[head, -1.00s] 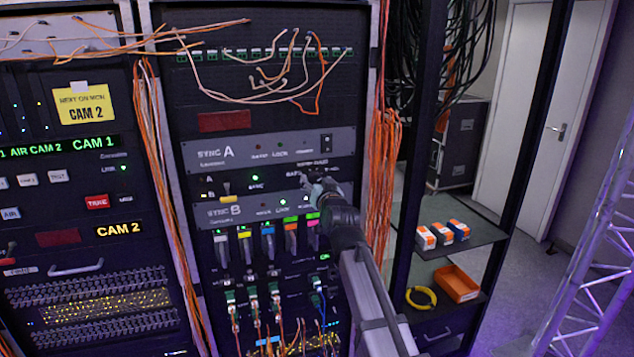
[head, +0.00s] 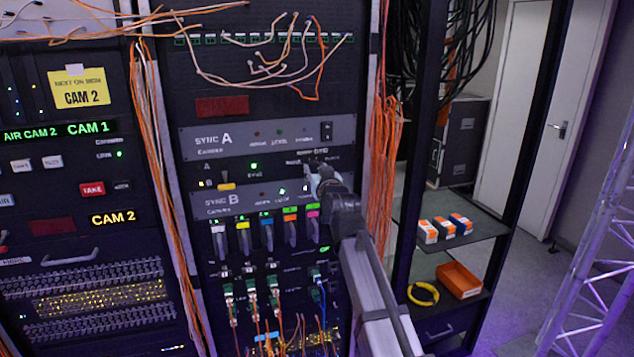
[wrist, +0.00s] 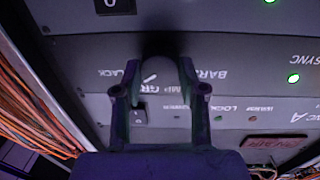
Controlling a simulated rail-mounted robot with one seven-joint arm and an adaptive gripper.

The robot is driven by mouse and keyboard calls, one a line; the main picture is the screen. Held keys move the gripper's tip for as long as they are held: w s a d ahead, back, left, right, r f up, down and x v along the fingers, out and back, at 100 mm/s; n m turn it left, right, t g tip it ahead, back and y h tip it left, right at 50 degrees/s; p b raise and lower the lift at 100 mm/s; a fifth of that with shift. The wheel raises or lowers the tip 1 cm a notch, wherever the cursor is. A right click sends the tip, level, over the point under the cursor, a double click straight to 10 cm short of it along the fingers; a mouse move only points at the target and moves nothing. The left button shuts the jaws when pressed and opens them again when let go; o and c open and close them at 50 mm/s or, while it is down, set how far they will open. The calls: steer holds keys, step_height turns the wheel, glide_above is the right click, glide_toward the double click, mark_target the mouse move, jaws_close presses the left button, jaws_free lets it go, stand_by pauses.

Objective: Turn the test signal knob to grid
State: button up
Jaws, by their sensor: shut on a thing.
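The test signal knob (wrist: 161,46) is a dark round knob on the rack panel, seen upside down in the wrist view. My gripper (wrist: 158,68) has one finger on each side of it and is shut on it. Labels around the knob include BARS on the picture's right and BLACK on the left; a label starting GR is partly hidden between the fingers. A short white mark shows beside that label. I cannot tell surely which label the knob points to. In the head view my gripper (head: 320,176) is at the panel between SYNC A and SYNC B and hides the knob.
The SYNC A panel (head: 240,139) with a black rocker switch (head: 326,131) is just above. Coloured plugs and cables (head: 267,238) hang close below. Orange cable bundles (head: 386,140) run down the right side. A shelf with small boxes (head: 445,228) stands further right.

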steer(key=n+b, duration=0.1)
steer(key=b, duration=0.1)
steer(key=n+b, duration=0.1)
steer(key=b, duration=0.1)
steer(key=n+b, duration=0.2)
steer(key=shift+w+f, duration=0.1)
steer(key=shift+f, duration=0.15)
steer(key=n+b, duration=0.2)
steer(key=shift+a+r+n+b, duration=0.1)
steer(key=shift+r+n+b, duration=0.1)
steer(key=shift+n+b, duration=0.15)
steer(key=shift+r, duration=0.1)
steer(key=o, duration=1.2)
steer(key=shift+c, duration=0.2)
steer(key=shift+s, duration=0.2)
steer(key=v, duration=1.1)
steer(key=shift+s+d, duration=0.3)
